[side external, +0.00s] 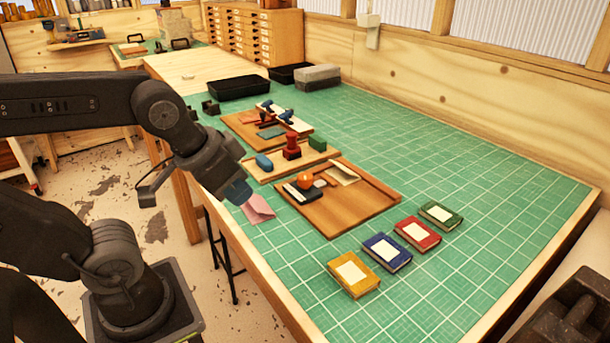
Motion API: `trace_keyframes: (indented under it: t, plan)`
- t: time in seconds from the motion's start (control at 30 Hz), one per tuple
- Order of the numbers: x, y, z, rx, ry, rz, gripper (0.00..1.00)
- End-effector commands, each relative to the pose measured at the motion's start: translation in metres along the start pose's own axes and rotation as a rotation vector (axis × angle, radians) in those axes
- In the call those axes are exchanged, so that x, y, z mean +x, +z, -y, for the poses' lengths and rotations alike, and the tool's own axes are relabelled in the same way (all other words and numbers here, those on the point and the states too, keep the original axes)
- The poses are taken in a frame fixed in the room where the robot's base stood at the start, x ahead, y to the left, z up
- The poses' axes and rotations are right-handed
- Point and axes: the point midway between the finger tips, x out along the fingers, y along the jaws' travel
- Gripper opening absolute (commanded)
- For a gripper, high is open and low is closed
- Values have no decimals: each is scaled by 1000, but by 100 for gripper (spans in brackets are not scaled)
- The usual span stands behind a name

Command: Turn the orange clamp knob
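The orange knob (305,179) is a small round ball shape on the nearest wooden board (347,209). It sits by a dark block with a white face (299,193). My gripper (243,198) points down near the left edge of the green table, left of the knob and apart from it. A pink folded piece (258,209) shows right at the gripper's tip. I cannot tell whether it is held or lies on the table behind. The fingers are too small and dark to tell whether they are open or shut.
Yellow (353,274), blue (387,251), red (418,233) and green (440,214) booklets lie in front of the board. Behind it, a second board holds a red stamp (291,148) and blocks. Black trays (238,87) stand farther back. The mat's right side is clear.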

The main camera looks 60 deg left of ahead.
Motion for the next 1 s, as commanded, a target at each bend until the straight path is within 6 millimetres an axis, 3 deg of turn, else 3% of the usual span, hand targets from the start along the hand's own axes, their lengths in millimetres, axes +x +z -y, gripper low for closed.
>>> trace_keyframes:
  t: [0.17,0.37,0.6,0.8,1.0]
  plan:
    - [-2,-26,7,-174,-18,52,24]
    - [7,-91,32,-654,-98,179,43]
    - [42,-161,78,-1264,-264,305,65]
    - [76,-192,112,-1636,-405,357,65]
    - [90,-201,126,-1779,-468,369,65]
